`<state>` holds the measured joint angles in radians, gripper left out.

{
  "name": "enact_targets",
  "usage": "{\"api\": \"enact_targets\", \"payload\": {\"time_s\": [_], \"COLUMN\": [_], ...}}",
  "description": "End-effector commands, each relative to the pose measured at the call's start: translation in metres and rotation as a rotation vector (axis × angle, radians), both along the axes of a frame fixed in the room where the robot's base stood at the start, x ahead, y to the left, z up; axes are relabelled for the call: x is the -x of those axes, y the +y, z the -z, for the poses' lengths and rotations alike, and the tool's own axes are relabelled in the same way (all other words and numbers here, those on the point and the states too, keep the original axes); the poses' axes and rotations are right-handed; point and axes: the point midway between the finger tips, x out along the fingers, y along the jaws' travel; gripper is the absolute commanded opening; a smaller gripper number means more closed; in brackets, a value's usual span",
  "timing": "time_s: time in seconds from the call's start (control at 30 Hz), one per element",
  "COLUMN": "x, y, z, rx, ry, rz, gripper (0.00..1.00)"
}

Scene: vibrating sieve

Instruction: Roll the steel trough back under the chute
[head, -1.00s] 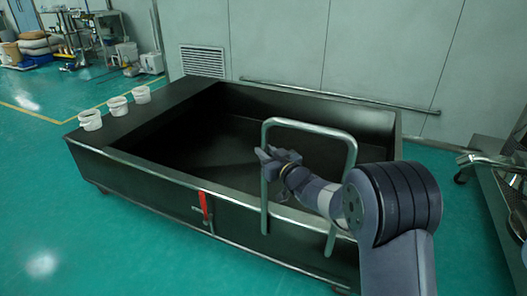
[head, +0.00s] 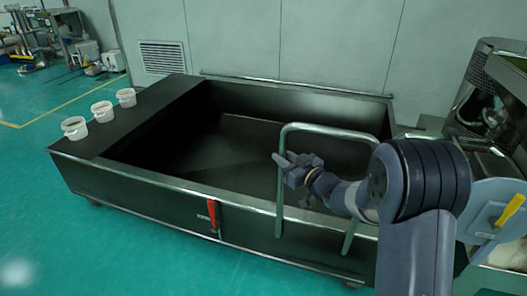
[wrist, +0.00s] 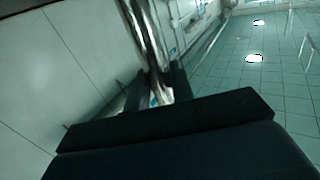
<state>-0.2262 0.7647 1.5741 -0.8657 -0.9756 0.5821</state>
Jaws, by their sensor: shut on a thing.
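The steel trough (head: 130,186) is a wide, dark open box on castors, close to the wall, and its inside looks empty. A bent steel push handle (head: 335,129) rises from its near side. My gripper (head: 284,164) is shut on the left upright of the handle. In the wrist view the bright handle bar (wrist: 146,35) runs down between the fingers of my gripper (wrist: 155,92). A red lever (head: 212,214) sits on the trough's near side. I cannot clearly tell which part at the right is the chute.
Metal machinery (head: 490,105) stands close at the trough's right end, with a yellow-handled part (head: 508,210) in front. White tubs (head: 102,111) stand on the trough's left ledge. A wall rail (head: 290,85) runs behind. Green floor (head: 60,240) is clear at the left and front.

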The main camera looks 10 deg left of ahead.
Motion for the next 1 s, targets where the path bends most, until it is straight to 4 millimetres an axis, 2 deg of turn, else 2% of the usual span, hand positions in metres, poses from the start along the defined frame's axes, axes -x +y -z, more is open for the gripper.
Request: {"api": "enact_targets", "payload": {"time_s": [0.03,0.1,0.23,0.4,0.6,0.97,1.0], "x": [-0.005,-0.004,-0.002,-0.001,0.001,0.001,0.001], "y": [-0.019,-0.034,-0.057,-0.076,-0.086,-0.087,-0.087], "z": [-0.004,-0.004,-0.005,-0.005,-0.005,-0.005,-0.005], "rx": [-0.003,-0.004,-0.004,-0.005,-0.004,-0.004,-0.004], "ry": [-0.001,-0.002,-0.003,-0.007,-0.007,-0.008,-0.008], "rz": [0.021,0.020,0.021,0.020,0.017,0.016,0.017], "gripper": [0.00,0.00,0.00,0.00,0.00,0.00,0.23]}}
